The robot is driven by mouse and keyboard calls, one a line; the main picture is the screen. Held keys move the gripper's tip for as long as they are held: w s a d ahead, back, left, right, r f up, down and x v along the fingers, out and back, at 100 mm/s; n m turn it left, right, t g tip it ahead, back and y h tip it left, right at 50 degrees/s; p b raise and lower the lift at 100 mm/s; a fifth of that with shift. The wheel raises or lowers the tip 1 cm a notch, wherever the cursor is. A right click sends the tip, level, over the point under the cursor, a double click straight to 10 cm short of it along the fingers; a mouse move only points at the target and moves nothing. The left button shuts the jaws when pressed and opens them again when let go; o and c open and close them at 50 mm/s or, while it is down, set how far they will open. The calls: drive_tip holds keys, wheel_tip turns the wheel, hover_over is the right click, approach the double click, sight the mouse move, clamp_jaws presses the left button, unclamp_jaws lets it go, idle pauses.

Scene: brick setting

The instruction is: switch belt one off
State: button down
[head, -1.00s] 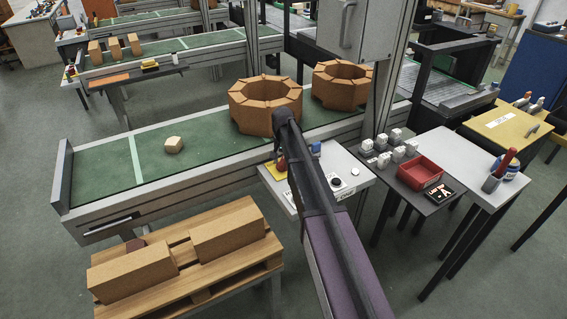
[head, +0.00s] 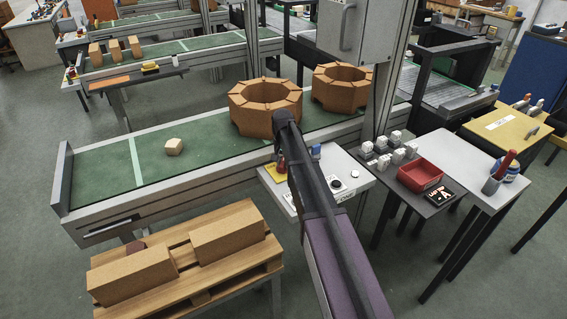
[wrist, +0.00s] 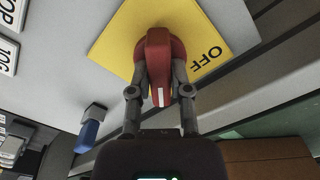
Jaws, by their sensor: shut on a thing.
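A red switch handle (wrist: 158,58) with a white stripe at its near end stands on a yellow plate (wrist: 112,42) in the wrist view. The word OFF is on the plate, right of the handle; the white stripe does not point at it. My gripper (wrist: 160,76) is shut on the handle, one finger on each side. In the head view the yellow plate (head: 276,172) and red handle (head: 281,165) are on a grey panel (head: 352,170) beside the front belt (head: 108,172). My arm partly covers them and hides the fingers.
A blue knob (wrist: 88,134) is left of the handle in the wrist view. The belt carries a pale stone (head: 174,147) and brown brick rings (head: 266,108). A pallet (head: 228,280) with blocks is in front. A red tray (head: 419,177) is right.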

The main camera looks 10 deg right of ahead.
drive_tip(key=n, duration=0.8)
drive_tip(key=shift+n, duration=0.3)
drive_tip(key=n, duration=0.8)
drive_tip(key=shift+n, duration=0.4)
drive_tip(key=c, duration=0.6)
unclamp_jaws()
drive_tip(key=shift+o, duration=0.2)
